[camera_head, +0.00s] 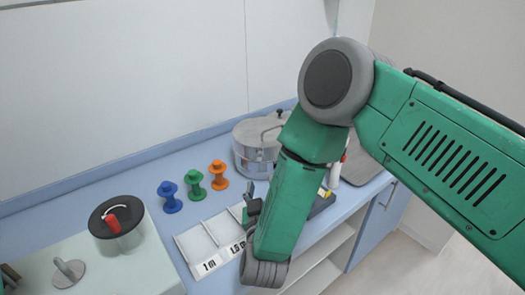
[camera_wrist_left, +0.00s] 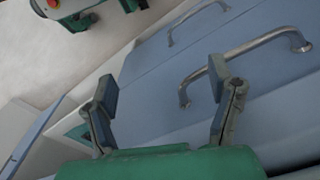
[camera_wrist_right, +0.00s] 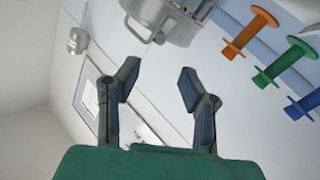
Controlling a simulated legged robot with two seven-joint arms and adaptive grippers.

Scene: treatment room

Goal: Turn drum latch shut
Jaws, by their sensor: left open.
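A round metal drum (camera_head: 258,158) with a lid stands at the back of the blue counter, partly hidden by my right arm. It also shows at the top of the right wrist view (camera_wrist_right: 170,20), with a wire-like fitting on its side; I cannot tell the latch's position. My right gripper (camera_wrist_right: 158,82) is open and empty in its wrist view, apart from the drum. In the head view my right gripper (camera_head: 250,198) hangs over the counter in front of the drum. My left gripper (camera_wrist_left: 167,88) is open and empty, facing blue cabinet fronts with metal handles.
Blue, green and orange spools (camera_head: 195,185) stand left of the drum. A white labelled divided tray (camera_head: 195,242) lies in front of them. A black-topped canister (camera_head: 125,242) with a red handle stands at left. A grey mat (camera_head: 360,168) lies at right.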

